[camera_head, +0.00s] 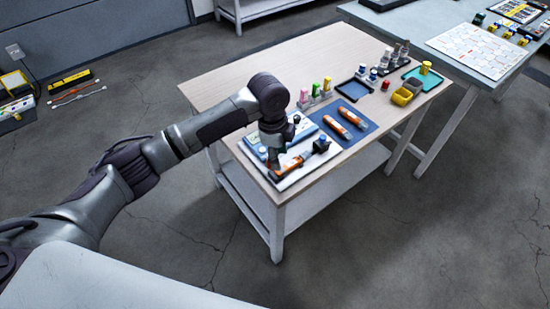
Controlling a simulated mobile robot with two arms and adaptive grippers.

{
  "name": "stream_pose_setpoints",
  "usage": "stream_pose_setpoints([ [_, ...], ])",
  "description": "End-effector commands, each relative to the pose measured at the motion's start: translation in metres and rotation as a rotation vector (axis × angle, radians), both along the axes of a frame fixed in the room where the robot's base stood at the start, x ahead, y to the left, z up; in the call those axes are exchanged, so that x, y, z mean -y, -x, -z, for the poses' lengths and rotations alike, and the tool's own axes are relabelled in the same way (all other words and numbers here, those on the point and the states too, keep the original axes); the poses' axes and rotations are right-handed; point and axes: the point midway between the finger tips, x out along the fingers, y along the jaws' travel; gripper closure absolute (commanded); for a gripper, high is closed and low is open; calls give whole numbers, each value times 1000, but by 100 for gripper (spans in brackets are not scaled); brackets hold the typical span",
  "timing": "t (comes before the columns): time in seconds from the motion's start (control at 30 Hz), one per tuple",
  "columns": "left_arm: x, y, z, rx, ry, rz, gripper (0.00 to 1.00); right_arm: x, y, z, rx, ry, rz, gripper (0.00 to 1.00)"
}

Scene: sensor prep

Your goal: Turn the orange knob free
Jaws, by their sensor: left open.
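My left gripper (272,160) hangs from the left arm and points down over the near left corner of the wooden table. It is open, with its fingertips small and dark in this view. An orange piece (291,163) lies beside the fingertips on a white board, partly hidden by the gripper. Whether this piece is the orange knob, or carries it, is too small to tell. I cannot tell whether the fingers touch it. A dark part with a blue top (321,144) stands at the right end of the board. My right gripper is out of view.
Two orange-and-grey tools (343,121) lie on a blue mat (372,124). The table's left half is bare. A second table (425,22) stands at upper right.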

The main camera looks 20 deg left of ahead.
Motion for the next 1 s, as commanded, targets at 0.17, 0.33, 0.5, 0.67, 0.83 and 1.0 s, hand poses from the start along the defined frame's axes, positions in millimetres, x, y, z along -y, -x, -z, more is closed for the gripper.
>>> stream_pose_setpoints([
  [0.17,-38,-32,-52,-10,-84,90,53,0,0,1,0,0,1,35],
  [0.33,-49,-38,-66,-20,-105,117,53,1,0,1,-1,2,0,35],
  [0.5,-49,-39,-48,-23,-104,118,53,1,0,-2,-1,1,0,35],
  [0.67,-49,-39,-15,-24,-105,117,53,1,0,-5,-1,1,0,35],
  [0.83,-48,-40,22,-23,-104,117,53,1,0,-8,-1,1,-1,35],
  [1.0,-48,-41,50,-22,-104,116,53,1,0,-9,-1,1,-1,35],
])
